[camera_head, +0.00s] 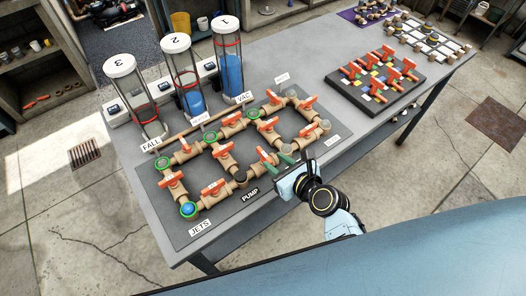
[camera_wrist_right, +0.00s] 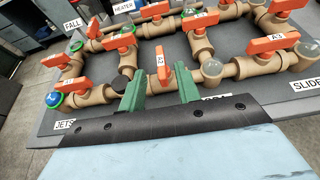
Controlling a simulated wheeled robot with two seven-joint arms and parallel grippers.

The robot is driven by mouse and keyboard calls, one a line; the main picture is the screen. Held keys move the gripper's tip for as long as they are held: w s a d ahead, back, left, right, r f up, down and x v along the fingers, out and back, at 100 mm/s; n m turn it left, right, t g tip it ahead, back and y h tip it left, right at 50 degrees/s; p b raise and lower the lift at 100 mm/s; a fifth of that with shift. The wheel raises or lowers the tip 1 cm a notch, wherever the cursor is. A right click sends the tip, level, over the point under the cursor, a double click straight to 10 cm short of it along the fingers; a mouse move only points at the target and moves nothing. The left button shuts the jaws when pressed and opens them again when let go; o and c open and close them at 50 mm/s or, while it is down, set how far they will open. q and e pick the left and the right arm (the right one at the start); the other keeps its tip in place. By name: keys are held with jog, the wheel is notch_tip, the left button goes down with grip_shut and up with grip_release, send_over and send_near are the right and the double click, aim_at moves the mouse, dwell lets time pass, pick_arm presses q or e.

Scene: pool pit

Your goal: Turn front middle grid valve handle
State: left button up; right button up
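The pipe grid holds several orange valve handles on tan pipes. The front middle handle (camera_head: 267,156) lies across its pipe; it also shows in the right wrist view (camera_wrist_right: 162,66). My right gripper (camera_head: 283,157) reaches in from the front edge. In the wrist view its green fingertips (camera_wrist_right: 160,76) are apart, one on each side of the front middle handle, with visible gaps. I see no clear contact. The front left handle (camera_head: 213,188) and front right handle (camera_head: 308,128) lie roughly along their pipes. My left gripper is not in view.
Clear cylinders numbered 1 (camera_head: 228,70), 2 (camera_head: 184,78) and 3 (camera_head: 134,100) stand behind the grid. A dark board (camera_head: 345,92) with orange handles sits to the right. The grey tabletop (camera_head: 290,60) between them is clear.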

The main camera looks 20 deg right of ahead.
aim_at(264, 153)
jog(key=x, duration=0.7)
jog(key=shift+w+f+b, duration=0.1)
jog(key=shift+b, duration=0.3)
grip_shut()
